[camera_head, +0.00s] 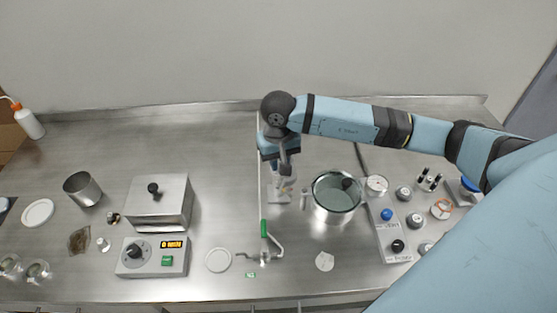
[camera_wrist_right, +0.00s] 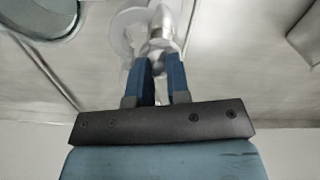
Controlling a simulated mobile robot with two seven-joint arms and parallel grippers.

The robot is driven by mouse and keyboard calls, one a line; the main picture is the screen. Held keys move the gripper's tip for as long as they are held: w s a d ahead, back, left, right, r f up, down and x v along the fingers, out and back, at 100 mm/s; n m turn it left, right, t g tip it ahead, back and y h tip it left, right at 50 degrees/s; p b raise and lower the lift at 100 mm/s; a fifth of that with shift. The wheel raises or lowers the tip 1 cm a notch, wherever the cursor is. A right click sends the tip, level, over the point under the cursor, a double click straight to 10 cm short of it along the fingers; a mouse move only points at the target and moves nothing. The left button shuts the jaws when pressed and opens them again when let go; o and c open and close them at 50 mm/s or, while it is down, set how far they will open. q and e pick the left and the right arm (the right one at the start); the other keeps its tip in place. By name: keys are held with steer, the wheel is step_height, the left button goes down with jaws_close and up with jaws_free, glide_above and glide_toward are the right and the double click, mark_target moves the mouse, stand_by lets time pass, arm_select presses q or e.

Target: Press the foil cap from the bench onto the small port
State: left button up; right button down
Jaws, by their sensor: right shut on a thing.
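My right gripper (camera_head: 284,180) points down over the bench, just left of the glass-walled round vessel (camera_head: 338,206). In the right wrist view its two blue fingers (camera_wrist_right: 164,62) are closed on a small silvery piece that looks like the foil cap (camera_wrist_right: 160,42). A pale, partly clear round part shows behind and beside the fingertips. A small upright metal stub, perhaps the small port (camera_head: 304,199), stands between the gripper and the vessel. I cannot tell whether the cap touches any port. My left gripper is not in view.
A green-handled valve (camera_head: 264,229) stands in front of the gripper. A control panel (camera_head: 388,228) and small fittings are at right. A metal box (camera_head: 160,205), a controller (camera_head: 153,257) and a steel beaker (camera_head: 82,188) are at left. The back of the bench is mostly clear.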

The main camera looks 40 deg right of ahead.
steer(key=c, duration=1)
jaws_free()
steer(key=shift+r, duration=0.15)
step_height(320, 180, up, 14)
steer(key=shift+f+b, duration=0.2)
steer(key=shift+b, duration=0.7)
